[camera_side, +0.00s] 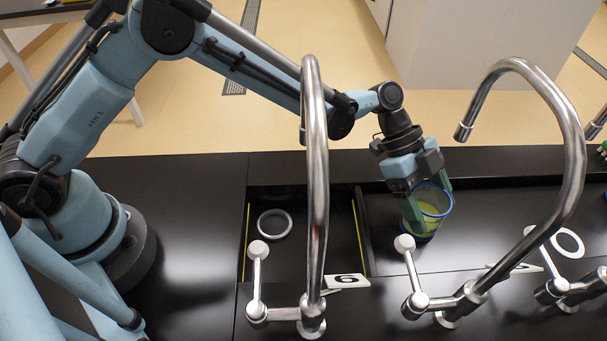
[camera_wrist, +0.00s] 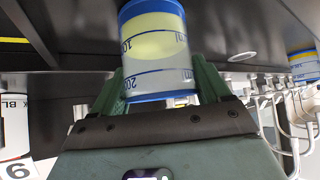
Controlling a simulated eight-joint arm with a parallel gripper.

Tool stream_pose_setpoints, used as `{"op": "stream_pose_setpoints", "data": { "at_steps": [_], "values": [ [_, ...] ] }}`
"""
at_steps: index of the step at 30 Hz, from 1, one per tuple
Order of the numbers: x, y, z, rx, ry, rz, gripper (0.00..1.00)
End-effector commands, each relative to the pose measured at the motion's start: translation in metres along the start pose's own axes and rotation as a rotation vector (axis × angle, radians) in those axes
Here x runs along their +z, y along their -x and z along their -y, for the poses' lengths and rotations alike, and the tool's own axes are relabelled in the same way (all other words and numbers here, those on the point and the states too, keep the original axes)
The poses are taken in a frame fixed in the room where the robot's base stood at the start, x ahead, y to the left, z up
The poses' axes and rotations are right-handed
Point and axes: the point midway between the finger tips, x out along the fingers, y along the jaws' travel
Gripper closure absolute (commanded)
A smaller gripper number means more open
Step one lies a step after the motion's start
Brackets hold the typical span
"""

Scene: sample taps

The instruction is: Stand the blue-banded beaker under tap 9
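The blue-banded beaker (camera_side: 432,203), clear with blue edge bands and yellow-green contents, is in the fingers of my gripper (camera_side: 424,192), right of the sink recess. In the wrist view the beaker (camera_wrist: 155,50) sits between both green fingers (camera_wrist: 158,85), which look closed on its sides. I cannot tell whether its base touches the counter. The near steel tap (camera_side: 316,170) arches over the recess. Its plate (camera_side: 346,281) looks like a 6 or an upside-down 9; a plate (camera_wrist: 16,170) looks like 9 in the wrist view.
A grey ring (camera_side: 275,224) lies in the dark recess, between yellow edge lines. A second tap (camera_side: 575,150) arches at right; its plate (camera_side: 515,268) is partly hidden. Tap handles (camera_side: 404,243) stand close to the beaker. Another blue-edged vessel (camera_wrist: 303,66) shows at the wrist view's right.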

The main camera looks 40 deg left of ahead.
Motion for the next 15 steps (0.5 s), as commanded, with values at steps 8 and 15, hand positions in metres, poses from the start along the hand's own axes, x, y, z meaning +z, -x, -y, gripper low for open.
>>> {"op": "stream_pose_setpoints", "data": {
  "at_steps": [8, 15],
  "values": [
    [-0.0003, 0.0004, 0.0, 0.0, 0.0, -0.001, 0.66],
    [-0.0005, 0.0007, 0.0, 0.0, 0.0, -0.001, 0.66]
  ]
}}
